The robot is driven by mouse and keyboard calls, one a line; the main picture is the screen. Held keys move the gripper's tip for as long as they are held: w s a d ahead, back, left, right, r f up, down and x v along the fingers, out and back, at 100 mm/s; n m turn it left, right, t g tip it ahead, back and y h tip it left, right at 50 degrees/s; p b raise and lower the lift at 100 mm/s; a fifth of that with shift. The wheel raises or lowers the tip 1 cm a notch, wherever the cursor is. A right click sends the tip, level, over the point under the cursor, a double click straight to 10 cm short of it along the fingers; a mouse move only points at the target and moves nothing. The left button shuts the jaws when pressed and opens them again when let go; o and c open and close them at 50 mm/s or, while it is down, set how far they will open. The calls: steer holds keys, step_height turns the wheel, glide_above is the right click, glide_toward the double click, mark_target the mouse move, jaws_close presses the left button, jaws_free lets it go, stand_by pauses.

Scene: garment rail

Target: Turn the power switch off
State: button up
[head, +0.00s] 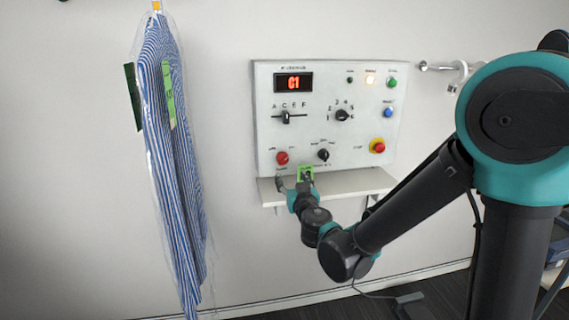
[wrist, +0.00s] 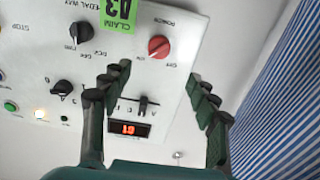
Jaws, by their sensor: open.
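The power switch is a red rotary knob (head: 282,158) at the lower left of the white control panel (head: 345,155). The wrist view shows the knob (wrist: 159,47) turned over, near the top centre, with lettering around it. My gripper (head: 294,181) is just below the knob, at the panel's lower edge. In the wrist view my gripper (wrist: 158,76) is open, its dark fingers spread to either side. The knob shows beyond the fingertips, between them sideways. Nothing is held.
A green claim tag (head: 305,173) is at the panel's lower edge, close to my gripper. A dark knob (head: 323,155) lies right of the red one. A narrow shelf (head: 350,184) runs below. A bagged striped shirt (head: 172,160) hangs at the left. The display (head: 293,83) is lit.

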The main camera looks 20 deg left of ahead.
mark_target(284, 162)
steer(key=x, duration=1.3)
steer(key=shift+w+d, duration=0.1)
steer(key=c, duration=1.2)
